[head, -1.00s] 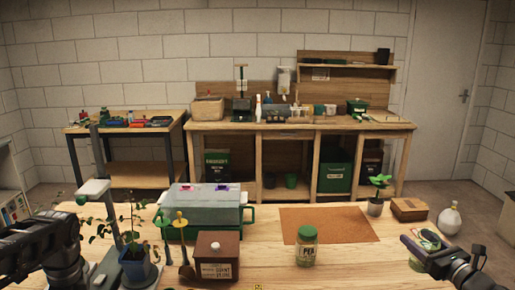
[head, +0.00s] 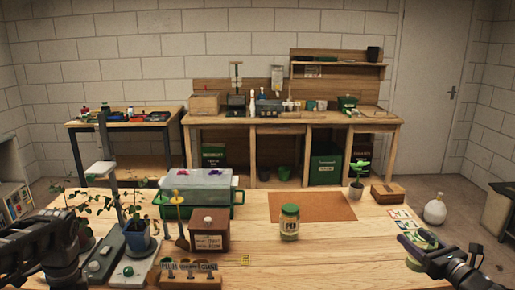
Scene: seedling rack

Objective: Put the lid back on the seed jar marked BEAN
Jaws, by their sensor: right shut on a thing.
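A glass jar with a green lid (head: 289,222) stands upright on the near table; its small label seems to read PEA. I make out no jar marked BEAN and no loose lid for certain. My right gripper (head: 416,241) is at the table's right side, right of the jar and apart from it. It is shut on a small greenish thing that its fingers mostly hide; I cannot tell what it is. My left gripper (head: 80,228) is at the left edge by the potted seedlings; its jaws are too dark to read.
A brown labelled box (head: 208,231), a clear-lidded green propagator (head: 195,190) and a blue potted plant (head: 138,237) crowd the left. A wooden block with labels (head: 187,278) is at the front. Seed packets (head: 403,221) lie at the right.

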